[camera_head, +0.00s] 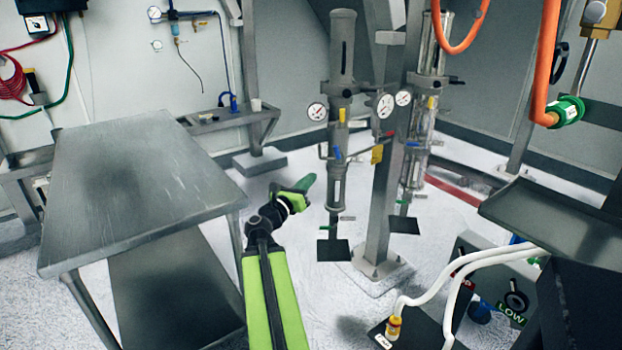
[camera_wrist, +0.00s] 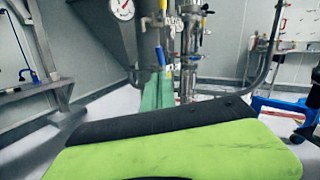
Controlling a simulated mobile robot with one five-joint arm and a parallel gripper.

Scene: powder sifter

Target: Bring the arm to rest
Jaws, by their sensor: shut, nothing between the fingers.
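My arm, lime green and black, reaches up from the bottom middle of the head view. It ends in my gripper (camera_head: 306,183), whose green fingers are shut and empty. The gripper points up and right, in open space between the steel table (camera_head: 130,180) and the two steel columns with gauges. In the wrist view the green fingers of my gripper (camera_wrist: 158,92) show close together behind a large lime-green and black part of my own arm. That part hides the lower half of that view.
The steel table stands close on the left. Steel columns with gauges (camera_head: 341,110) and a grey post (camera_head: 383,170) stand ahead. A grey control box (camera_head: 490,262) with white hoses is at the lower right. An orange hose (camera_head: 541,70) hangs at upper right. White floor (camera_head: 330,305) lies between.

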